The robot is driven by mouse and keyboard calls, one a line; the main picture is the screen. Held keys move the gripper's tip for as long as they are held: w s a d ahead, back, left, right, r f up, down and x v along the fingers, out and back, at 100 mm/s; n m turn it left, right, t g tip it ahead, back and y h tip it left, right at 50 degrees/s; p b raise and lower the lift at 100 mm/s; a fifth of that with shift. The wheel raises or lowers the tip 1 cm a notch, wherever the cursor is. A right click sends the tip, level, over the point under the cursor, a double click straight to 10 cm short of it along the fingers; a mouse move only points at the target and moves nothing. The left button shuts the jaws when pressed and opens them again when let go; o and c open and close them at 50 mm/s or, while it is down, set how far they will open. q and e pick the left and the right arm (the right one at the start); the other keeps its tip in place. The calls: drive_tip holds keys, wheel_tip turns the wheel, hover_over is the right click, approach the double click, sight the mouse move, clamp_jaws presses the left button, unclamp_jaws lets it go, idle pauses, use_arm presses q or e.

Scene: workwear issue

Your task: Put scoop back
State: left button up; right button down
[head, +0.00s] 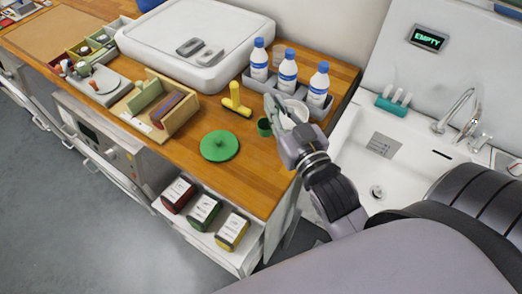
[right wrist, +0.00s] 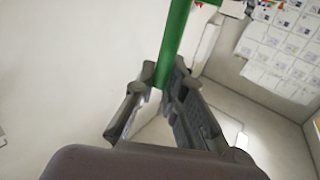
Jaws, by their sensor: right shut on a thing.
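My right gripper (head: 272,112) is over the right end of the wooden counter, in front of the bottles. It is shut on the green scoop. In the right wrist view, the scoop's green handle (right wrist: 173,45) runs up from between the fingers (right wrist: 160,95). In the head view a small green cup (head: 264,128), apparently the scoop's bowl, shows just below the fingertips; the fingers hide the handle there. A white round container (head: 297,109) is partly hidden behind the gripper. A flat green round lid (head: 219,146) lies on the counter to the left. My left gripper is out of view.
A grey tray (head: 325,113) holds white bottles with blue caps (head: 288,70). A yellow T-shaped tool (head: 235,101) and a wooden box (head: 160,105) stand left of the gripper. The sink (head: 385,150) is on the right. Red, green and yellow packs (head: 204,210) sit in a low drawer.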

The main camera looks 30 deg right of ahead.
drive_tip(key=shift+w+d+r, duration=0.1)
drive_tip(key=shift+w+r, duration=0.1)
drive_tip(key=shift+r, duration=0.35)
drive_tip(key=shift+w+d+r, duration=0.1)
drive_tip(key=shift+w+r, duration=0.05)
drive_tip(key=shift+r, duration=0.35)
drive_tip(key=f+b, duration=0.4)
drive_tip(key=shift+s+d, duration=0.1)
drive_tip(key=shift+s, duration=0.25)
wheel_tip(320, 180, down, 5)
drive_tip(key=b, duration=0.4)
drive_tip(key=shift+w+r+b, duration=0.1)
drive_tip(key=shift+w+b, duration=0.05)
drive_tip(key=shift+b, duration=0.25)
use_arm(q)
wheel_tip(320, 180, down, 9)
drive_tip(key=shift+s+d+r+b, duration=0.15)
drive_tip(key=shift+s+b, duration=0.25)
drive_tip(key=shift+b, duration=0.05)
use_arm(e)
wheel_tip(320, 180, down, 11)
